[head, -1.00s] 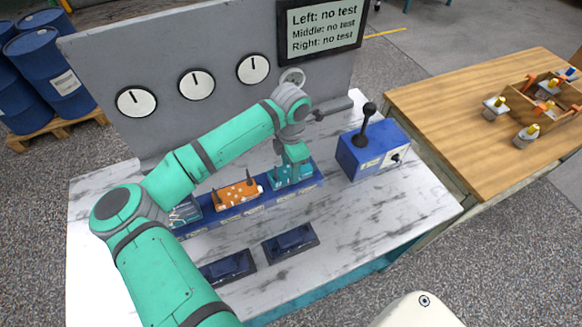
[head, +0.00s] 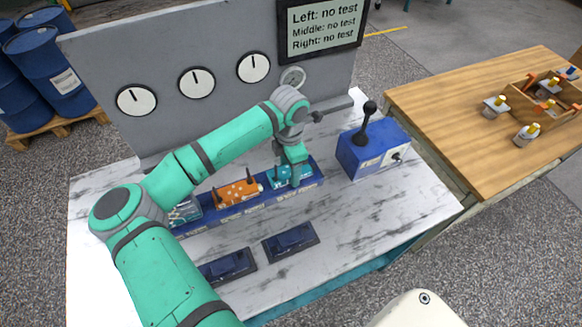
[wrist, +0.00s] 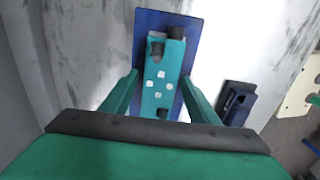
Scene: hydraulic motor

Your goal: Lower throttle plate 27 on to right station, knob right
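The teal throttle plate (head: 279,174) sits at the right end of the blue station rail (head: 254,205). In the wrist view the plate (wrist: 160,88), with white ports and black upright pins or knobs, lies over a blue base (wrist: 146,40). My gripper (head: 288,180) reaches down over it; in the wrist view its fingers (wrist: 160,80) stand on both sides of the plate. Narrow gaps seem to show beside the plate, so the fingers look open around it. Which black piece is the knob, and the plate's underside contact, I cannot tell.
An orange plate (head: 238,192) is at the middle station and a grey-blue one (head: 185,211) at the left. Two dark blue trays (head: 290,241) lie in front. A blue lever box (head: 373,150) stands to the right. The gauge panel (head: 225,60) rises behind; its sign reads "no test" throughout.

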